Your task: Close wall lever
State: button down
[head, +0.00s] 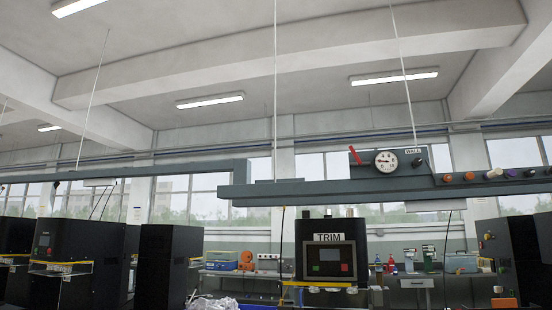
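A small red lever (355,155) shows in the head view, on a dark panel that stands on the grey overhead beam. It leans, its upper end to the left. A round white gauge (386,161) is just to its right. A small white label reading WALL (413,151) sits at the panel's top right, above a black knob (417,162). The lever is far off and small, and its pivot is hard to make out. My gripper is not in view.
The grey beam (310,191) hangs on thin rods and carries several coloured knobs at right. Below it stands a black machine labelled TRIM (328,255). Black cabinets (168,265) stand at left and right. A bench with boxes and bottles runs along the windows behind.

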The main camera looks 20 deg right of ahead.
aim_at(359, 161)
jog(key=u, duration=0.75)
jog(key=i, duration=1.45)
jog(key=z, duration=1.95)
